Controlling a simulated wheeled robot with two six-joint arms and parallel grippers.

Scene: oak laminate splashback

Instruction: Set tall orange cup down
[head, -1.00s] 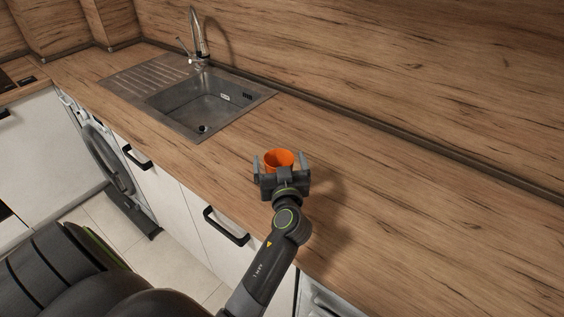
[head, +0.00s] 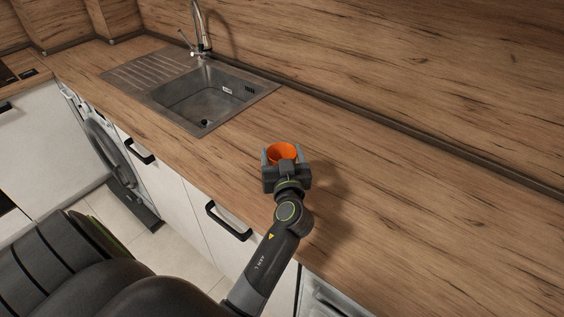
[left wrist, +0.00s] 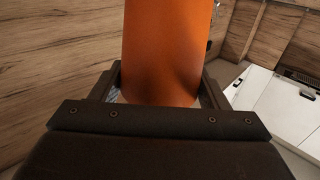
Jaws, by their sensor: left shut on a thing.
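The tall orange cup (head: 283,151) is upright between the fingers of my left gripper (head: 284,156) in the head view. Its open top faces up, and its lower part is hidden behind the gripper. In the left wrist view the cup (left wrist: 167,50) fills the upper middle, with a gripper finger (left wrist: 160,88) on each side of it. My left gripper is shut on the cup. The cup is over the wooden countertop (head: 400,230), close to the front edge. I cannot tell whether its base touches the surface. My right gripper is not in view.
A steel sink (head: 205,98) with a tap (head: 202,28) is set in the counter at the back left. The counter right of the cup is clear up to the wooden splashback (head: 420,70). White cabinets with black handles (head: 228,222) stand below the front edge.

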